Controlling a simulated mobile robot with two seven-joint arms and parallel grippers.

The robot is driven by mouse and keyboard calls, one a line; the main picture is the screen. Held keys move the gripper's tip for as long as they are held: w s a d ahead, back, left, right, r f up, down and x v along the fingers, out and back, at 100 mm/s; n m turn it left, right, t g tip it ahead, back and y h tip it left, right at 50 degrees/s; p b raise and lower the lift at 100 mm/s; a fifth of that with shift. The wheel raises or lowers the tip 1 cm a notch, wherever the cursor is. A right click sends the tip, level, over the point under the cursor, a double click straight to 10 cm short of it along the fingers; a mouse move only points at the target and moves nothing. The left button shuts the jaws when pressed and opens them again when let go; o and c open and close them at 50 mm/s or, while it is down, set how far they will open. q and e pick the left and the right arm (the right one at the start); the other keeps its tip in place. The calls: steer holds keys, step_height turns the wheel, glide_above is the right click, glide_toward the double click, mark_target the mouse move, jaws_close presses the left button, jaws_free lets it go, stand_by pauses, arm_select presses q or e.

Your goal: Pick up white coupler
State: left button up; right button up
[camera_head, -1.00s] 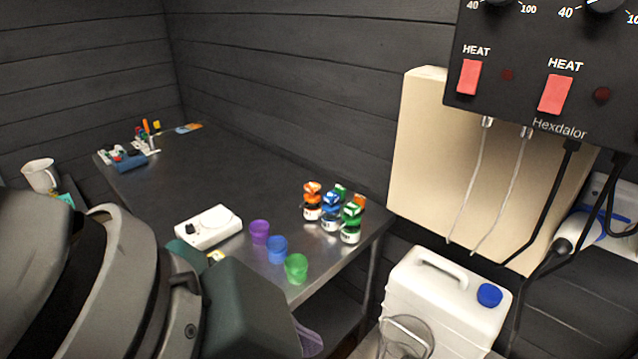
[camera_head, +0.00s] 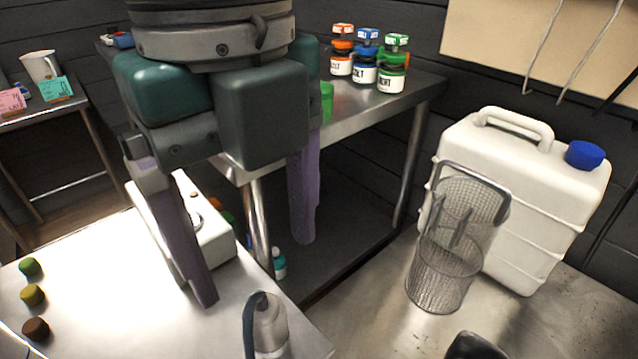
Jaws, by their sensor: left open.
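I cannot make out a white coupler for certain in the head view. My left gripper (camera_head: 254,271) hangs down from the upper left, its two purple-grey fingers wide apart with nothing between them. Its left finger passes in front of a white device (camera_head: 211,238) on the near metal table and hides part of it.
A white jerrycan (camera_head: 520,170) with a blue cap and a wire mesh basket (camera_head: 445,275) stand at right. Orange, blue and green-lidded jars (camera_head: 365,72) stand on the back table. A metal cylinder (camera_head: 270,325) and several small caps (camera_head: 32,295) are in front.

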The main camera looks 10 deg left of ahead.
mark_target(261, 306)
arm_select(q)
steer(key=f, duration=0.3)
steer(key=f+b, duration=0.1)
steer(key=f, duration=0.5)
steer(key=shift+w+a+f+b, duration=0.2)
steer(key=shift+a+f+b, duration=0.1)
steer(key=shift+a+b, duration=0.1)
jaws_close()
